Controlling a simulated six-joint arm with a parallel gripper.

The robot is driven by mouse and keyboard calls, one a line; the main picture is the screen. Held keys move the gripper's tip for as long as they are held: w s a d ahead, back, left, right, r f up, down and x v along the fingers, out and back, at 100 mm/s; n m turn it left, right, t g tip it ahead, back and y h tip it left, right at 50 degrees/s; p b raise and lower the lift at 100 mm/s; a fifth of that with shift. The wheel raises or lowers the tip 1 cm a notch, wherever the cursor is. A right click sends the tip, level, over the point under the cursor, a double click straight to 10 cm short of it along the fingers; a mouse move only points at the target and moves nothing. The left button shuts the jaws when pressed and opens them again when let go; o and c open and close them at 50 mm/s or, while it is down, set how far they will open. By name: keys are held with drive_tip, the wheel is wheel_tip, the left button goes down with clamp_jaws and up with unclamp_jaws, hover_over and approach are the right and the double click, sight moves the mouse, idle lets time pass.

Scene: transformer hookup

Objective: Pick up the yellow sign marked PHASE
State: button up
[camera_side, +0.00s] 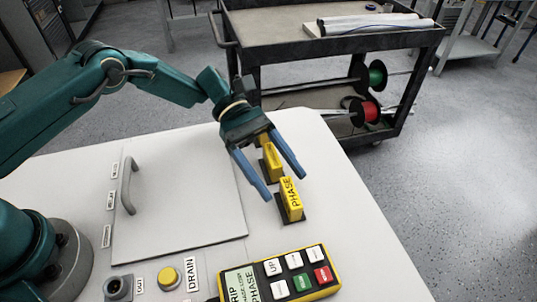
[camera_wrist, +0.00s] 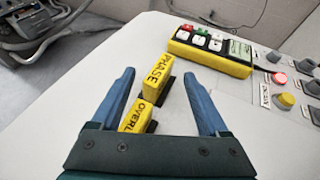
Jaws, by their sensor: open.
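The yellow sign marked PHASE (camera_side: 291,197) stands upright in a dark base on the white cabinet top, right of the grey panel. It also shows in the wrist view (camera_wrist: 157,75), ahead of the fingers and roughly centred between them. My gripper (camera_side: 285,187) is open and empty, with its blue fingers above the row of signs. In the wrist view the gripper (camera_wrist: 164,73) has a finger on each side, apart from the signs. A second yellow sign (camera_side: 271,161), lettered OVERL in the wrist view (camera_wrist: 139,117), stands closer to my gripper's palm, its lower part partly hidden.
A yellow handheld keypad (camera_side: 280,278) lies at the cabinet's front edge. A grey panel with a handle (camera_side: 127,187) lies to the left. A yellow knob (camera_side: 168,277) is at the front. A dark cart (camera_side: 330,50) with wire spools stands behind.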

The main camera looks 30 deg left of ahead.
sight(290, 200)
drive_tip(key=shift+x, duration=1.2)
clamp_jaws()
drive_tip(key=shift+r, duration=0.1)
